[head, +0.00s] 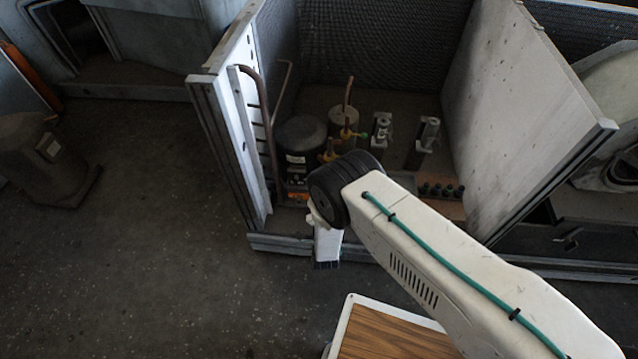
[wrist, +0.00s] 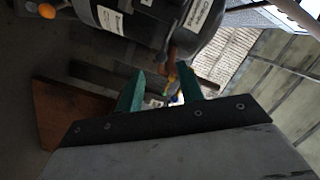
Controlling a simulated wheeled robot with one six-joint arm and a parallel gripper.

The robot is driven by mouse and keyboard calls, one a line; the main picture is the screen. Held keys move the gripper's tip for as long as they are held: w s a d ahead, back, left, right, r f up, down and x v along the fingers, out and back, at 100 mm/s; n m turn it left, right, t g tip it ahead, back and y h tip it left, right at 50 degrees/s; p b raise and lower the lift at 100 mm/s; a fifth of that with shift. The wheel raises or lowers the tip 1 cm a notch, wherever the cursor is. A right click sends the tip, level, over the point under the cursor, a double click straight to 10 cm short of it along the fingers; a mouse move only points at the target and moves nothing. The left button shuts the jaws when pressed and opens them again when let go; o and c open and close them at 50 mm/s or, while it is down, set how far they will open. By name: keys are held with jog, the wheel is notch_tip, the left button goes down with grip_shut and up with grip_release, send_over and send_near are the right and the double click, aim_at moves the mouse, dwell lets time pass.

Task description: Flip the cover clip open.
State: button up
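I cannot pick out the cover clip for certain in either view. In the wrist view my gripper (wrist: 160,86) has its two green fingers apart, with nothing visibly clamped. A small copper-and-yellow part (wrist: 171,78) shows between and beyond the fingertips; I cannot tell whether it touches them. A black cylindrical unit (wrist: 160,22) with white labels lies just beyond. In the head view this appears to be the black unit (head: 302,140) inside the open housing (head: 228,140). My wrist is at the housing's front edge there, and the fingers cannot be made out.
Inside the housing stand a pale canister (head: 343,121), yellow valves (head: 328,152) and grey fittings (head: 381,130). A tall grey panel (head: 520,110) closes its right side. A wood-topped surface (head: 390,335) is at the bottom.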

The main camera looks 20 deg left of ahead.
jog(key=x, duration=0.7)
jog(key=shift+w+r, duration=0.1)
jog(key=shift+w, duration=0.05)
grip_shut()
